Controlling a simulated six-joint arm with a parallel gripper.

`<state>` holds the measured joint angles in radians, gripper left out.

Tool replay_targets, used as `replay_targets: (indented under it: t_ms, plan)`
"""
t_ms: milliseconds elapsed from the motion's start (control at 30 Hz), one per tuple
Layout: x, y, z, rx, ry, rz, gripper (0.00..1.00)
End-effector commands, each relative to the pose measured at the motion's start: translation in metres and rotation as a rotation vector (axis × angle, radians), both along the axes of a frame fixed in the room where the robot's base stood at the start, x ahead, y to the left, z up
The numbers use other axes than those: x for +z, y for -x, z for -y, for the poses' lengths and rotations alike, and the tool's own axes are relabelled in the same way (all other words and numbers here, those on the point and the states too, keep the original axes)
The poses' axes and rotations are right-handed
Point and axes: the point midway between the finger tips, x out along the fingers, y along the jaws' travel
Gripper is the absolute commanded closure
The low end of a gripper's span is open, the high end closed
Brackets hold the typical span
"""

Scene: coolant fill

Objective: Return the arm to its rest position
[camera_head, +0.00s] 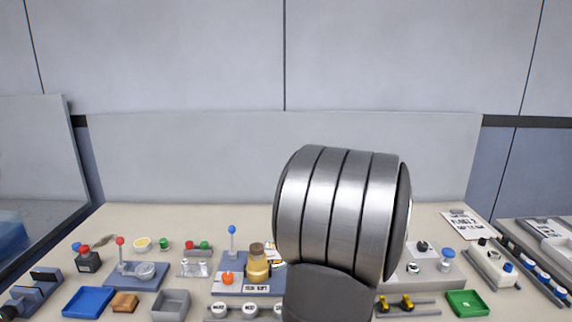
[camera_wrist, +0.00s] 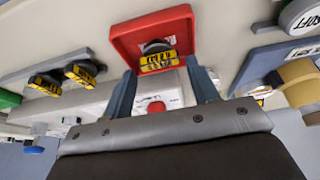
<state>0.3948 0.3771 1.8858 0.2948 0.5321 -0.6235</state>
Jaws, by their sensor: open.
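My gripper (camera_wrist: 161,68) shows in the wrist view with its two grey fingers spread apart and nothing held between them. Past the fingertips is a red tray (camera_wrist: 125,38) with a dark, yellow-tagged piece (camera_wrist: 158,62) in it. A white box with a red button (camera_wrist: 156,106) shows between the fingers. In the head view a large silver link of my arm stands in front of the bench's middle. It hides my gripper and the red tray there. An amber bottle (camera_head: 258,268) with a brown cap stands left of the link; its side shows in the wrist view (camera_wrist: 300,82).
A blue tray (camera_head: 88,302), a grey tray (camera_head: 170,304) and a blue-knobbed lever (camera_head: 232,240) stand left of my arm. Yellow-tagged pieces (camera_head: 395,302), a green tray (camera_head: 467,303) and a white box (camera_head: 491,262) are at the right. The space above the bench is clear.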

Motion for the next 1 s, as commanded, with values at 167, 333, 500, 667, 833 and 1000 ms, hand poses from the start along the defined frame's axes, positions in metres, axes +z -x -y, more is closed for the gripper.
replay_targets:
  t_ms: [167, 333, 500, 667, 833, 1000]
  plan:
    - [-0.022, -0.008, 0.000, 0.001, -0.001, -0.002, 0.46]
    - [-0.033, -0.013, 0.000, -0.001, 0.000, -0.001, 0.46]
    - [-0.032, -0.013, 0.000, 0.000, 0.001, 0.001, 0.46]
    - [-0.032, -0.013, 0.000, 0.000, 0.001, 0.000, 0.46]
    - [-0.031, -0.013, 0.000, 0.000, 0.001, 0.001, 0.46]
    - [-0.020, -0.009, 0.000, 0.001, 0.002, 0.002, 0.46]
